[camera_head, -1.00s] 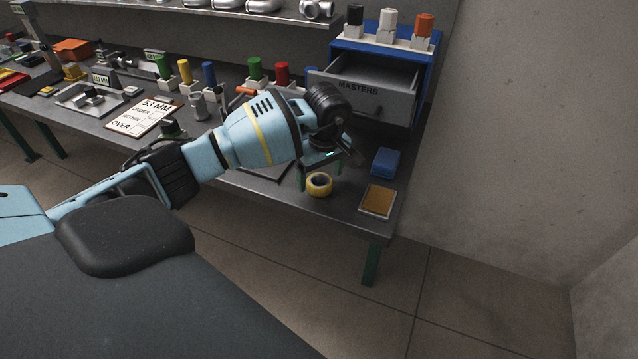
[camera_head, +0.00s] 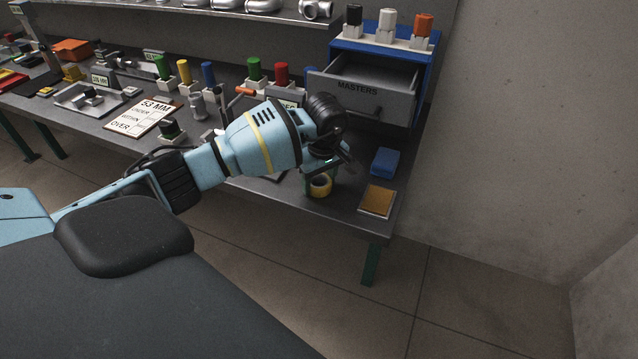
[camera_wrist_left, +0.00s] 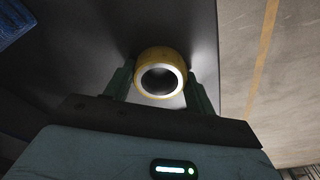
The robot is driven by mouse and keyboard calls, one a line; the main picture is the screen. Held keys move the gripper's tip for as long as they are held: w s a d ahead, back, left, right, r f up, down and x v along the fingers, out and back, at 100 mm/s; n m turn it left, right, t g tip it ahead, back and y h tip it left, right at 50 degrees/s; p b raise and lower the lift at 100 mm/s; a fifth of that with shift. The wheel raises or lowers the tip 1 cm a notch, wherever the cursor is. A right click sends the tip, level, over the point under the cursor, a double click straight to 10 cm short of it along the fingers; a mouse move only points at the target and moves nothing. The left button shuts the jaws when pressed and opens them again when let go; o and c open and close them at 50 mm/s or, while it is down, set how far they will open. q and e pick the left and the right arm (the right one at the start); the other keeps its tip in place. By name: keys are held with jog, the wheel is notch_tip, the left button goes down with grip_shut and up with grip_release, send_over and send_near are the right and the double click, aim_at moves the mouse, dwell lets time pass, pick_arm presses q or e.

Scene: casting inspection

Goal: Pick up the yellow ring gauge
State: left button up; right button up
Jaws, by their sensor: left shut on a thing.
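The yellow ring gauge (camera_head: 320,187) stands near the front edge of the workbench (camera_head: 345,215), below my left gripper (camera_head: 318,182). In the left wrist view the ring (camera_wrist_left: 160,57) has a yellow outside and a bright metal lining around its hole. The two green fingers of my left gripper (camera_wrist_left: 160,85) lie against its left and right sides and are shut on it. In the head view the gripper hides part of the ring's upper side. I cannot tell a gap between ring and bench. My right gripper is not in view.
A blue block (camera_head: 385,162) and a brown-topped pad (camera_head: 378,200) lie to the right of the ring. An open drawer marked MASTERS (camera_head: 362,92) juts out behind. Colored plug gauges and a 53 MM card (camera_head: 142,117) are to the left. A wall closes the right side.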

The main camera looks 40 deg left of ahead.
pick_arm(q)
jog(key=shift+r, duration=0.1)
jog(key=shift+r, duration=0.55)
notch_tip(320, 180, up, 2)
jog(key=shift+r, duration=0.25)
jog(key=s+d, duration=0.3)
jog(key=s, duration=0.4)
jog(key=s+d+r, duration=0.1)
jog(key=s+d, duration=0.3)
jog(key=s, duration=0.3)
jog(key=shift+s+b, duration=0.15)
jog(key=shift+b, duration=0.15)
jog(key=shift+d+r, duration=0.15)
jog(key=s+d+r+m+t+h, duration=0.1)
jog(key=s+d+r+m, duration=0.2)
jog(key=m, duration=1.1)
jog(key=s+d, duration=0.2)
jog(key=d, duration=0.1)
jog(key=shift+d+r, duration=0.2)
jog(key=shift+w+a, duration=0.1)
jog(key=shift+w, duration=0.05)
